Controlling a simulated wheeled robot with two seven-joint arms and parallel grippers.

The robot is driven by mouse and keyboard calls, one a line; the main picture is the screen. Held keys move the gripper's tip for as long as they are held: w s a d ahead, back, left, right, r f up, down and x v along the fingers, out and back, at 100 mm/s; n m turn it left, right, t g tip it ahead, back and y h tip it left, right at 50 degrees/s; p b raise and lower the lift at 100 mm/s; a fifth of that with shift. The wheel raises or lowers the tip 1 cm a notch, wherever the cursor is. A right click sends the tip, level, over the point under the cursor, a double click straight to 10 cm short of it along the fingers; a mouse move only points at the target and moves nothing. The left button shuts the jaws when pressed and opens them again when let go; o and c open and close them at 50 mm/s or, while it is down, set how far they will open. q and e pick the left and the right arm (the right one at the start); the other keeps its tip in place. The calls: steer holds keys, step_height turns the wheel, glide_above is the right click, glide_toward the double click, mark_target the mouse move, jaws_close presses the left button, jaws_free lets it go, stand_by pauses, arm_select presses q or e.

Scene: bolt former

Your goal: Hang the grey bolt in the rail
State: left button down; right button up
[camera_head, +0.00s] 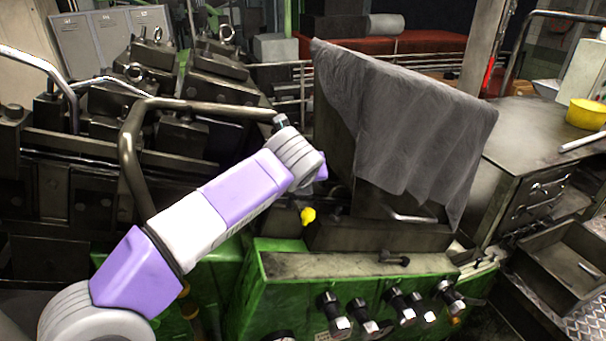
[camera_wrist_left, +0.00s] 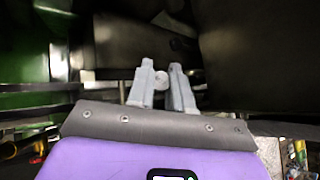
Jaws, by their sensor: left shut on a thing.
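My left arm reaches in from the lower left in the head view, and its wrist ends near the middle, in front of the dark machine. The gripper's fingers are hidden there behind my own wrist. In the left wrist view the left gripper (camera_wrist_left: 162,77) has its two pale grey fingers closed on a small grey round piece, the grey bolt (camera_wrist_left: 161,79), seen roughly end-on. The bolt does not show in the head view. I cannot make out the rail for certain in either view. My right gripper is in neither view.
A green machine block (camera_head: 262,295) with several dark, silver-ended fittings (camera_head: 367,326) stands at the front. A grey cloth (camera_head: 410,125) drapes over a panel right of my wrist. A bent metal bar (camera_head: 130,160) stands beside my forearm. A yellow bowl (camera_head: 588,113) sits on the right bench.

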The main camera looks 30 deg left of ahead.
arm_select(q)
steer(key=shift+s+d+f, duration=0.1)
steer(key=shift+f, duration=0.15)
stand_by(0.5)
steer(key=shift+f, duration=0.1)
stand_by(0.5)
steer(key=shift+w+d+f+b, duration=0.1)
steer(key=shift+f+b, duration=0.15)
steer(key=shift+f, duration=0.3)
steer(key=shift+w+d+f+b, duration=0.1)
steer(key=shift+f+b, duration=0.15)
steer(key=shift+f, duration=0.3)
stand_by(0.7)
